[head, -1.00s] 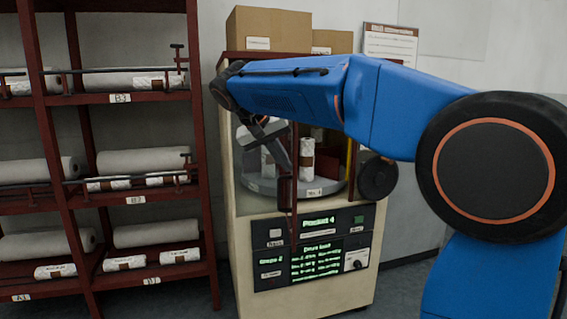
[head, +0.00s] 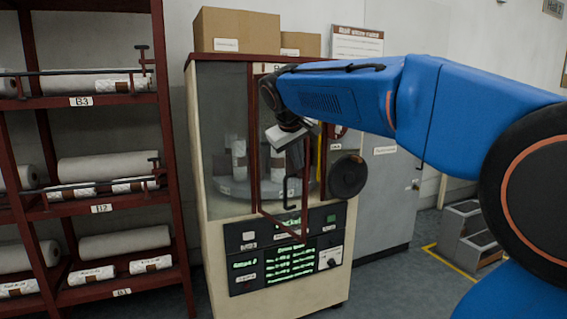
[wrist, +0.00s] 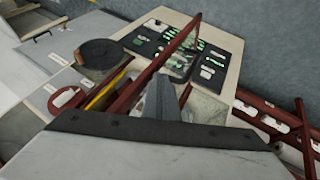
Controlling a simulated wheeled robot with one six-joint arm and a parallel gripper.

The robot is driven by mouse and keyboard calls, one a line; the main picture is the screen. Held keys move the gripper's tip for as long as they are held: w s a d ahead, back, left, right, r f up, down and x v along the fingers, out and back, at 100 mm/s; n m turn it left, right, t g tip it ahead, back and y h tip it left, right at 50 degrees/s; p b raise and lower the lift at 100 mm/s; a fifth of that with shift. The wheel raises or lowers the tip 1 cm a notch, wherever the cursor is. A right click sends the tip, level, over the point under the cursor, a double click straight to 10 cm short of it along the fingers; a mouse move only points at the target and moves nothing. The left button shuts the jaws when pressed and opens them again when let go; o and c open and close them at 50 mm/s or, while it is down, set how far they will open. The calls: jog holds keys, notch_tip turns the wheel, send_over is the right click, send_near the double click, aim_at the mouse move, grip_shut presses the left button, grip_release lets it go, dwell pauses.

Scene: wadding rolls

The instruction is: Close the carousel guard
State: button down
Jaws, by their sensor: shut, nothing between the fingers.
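The carousel guard (head: 255,150) is a clear panel in a dark red frame on the front of the cream carousel cabinet (head: 222,285). It stands partly open, its lower edge slanting out over the control panel. A dark handle (head: 290,192) sits near its free edge. My gripper (head: 292,137) is at the guard's upper part, above the handle; whether it touches the frame cannot be told. In the wrist view my gripper (wrist: 165,100) is shut and empty, with a red frame bar (wrist: 150,75) passing just beyond the fingers. White rolls (head: 239,160) stand on the grey carousel (head: 235,190) inside.
A black round disc (head: 347,176) juts from the cabinet's right side. A control panel (head: 285,250) with green text lies below the guard. A red shelf rack (head: 165,150) with rolls stands left, a grey cabinet (head: 392,200) right. Boxes (head: 237,28) sit on top.

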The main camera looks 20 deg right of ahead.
jog(key=w+d+n+t+y, duration=0.1)
jog(key=w+d+n+y, duration=0.15)
jog(key=w+d, duration=0.55)
jog(key=w+d+n+t+y, duration=0.1)
jog(key=w+d+n, duration=0.35)
jog(key=d, duration=0.85)
jog(key=w+d+n+y, duration=0.3)
jog(key=w, duration=0.7)
jog(key=shift+w+d+n+g, duration=0.25)
jog(key=shift+d+n+g, duration=0.05)
jog(key=shift+d+n, duration=0.1)
jog(key=shift+s, duration=0.1)
